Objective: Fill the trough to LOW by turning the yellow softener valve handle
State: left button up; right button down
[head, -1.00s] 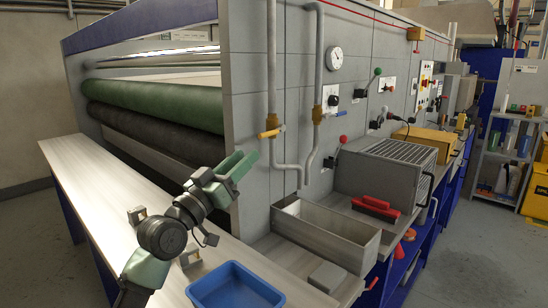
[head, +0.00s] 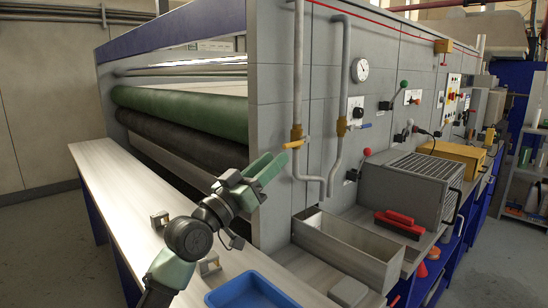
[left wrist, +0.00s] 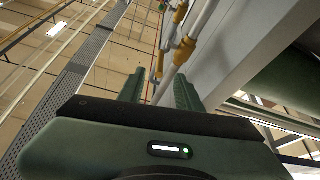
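The yellow softener valve handle (head: 294,144) sticks out from a brass valve on the left grey pipe, on the machine's end panel. My left gripper (head: 268,168) is just left of and below the handle in the head view, with no contact visible. In the left wrist view its two green fingers (left wrist: 160,90) stand apart with nothing between them. Yellow valve parts (left wrist: 184,48) on the pipe show beyond the fingertips there. The open grey metal trough (head: 318,221) stands below the pipes; its liquid level cannot be made out. My right gripper is not in view.
A second pipe carries a valve with a blue handle (head: 365,126). A blue tray (head: 250,290) and small metal brackets lie on or by the pale bench (head: 120,185). A red-handled tool (head: 401,222) and a grey slatted box (head: 402,184) stand right of the trough.

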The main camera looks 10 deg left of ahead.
aim_at(290, 145)
pick_arm(q)
jog(key=shift+x, duration=3.65)
grip_shut()
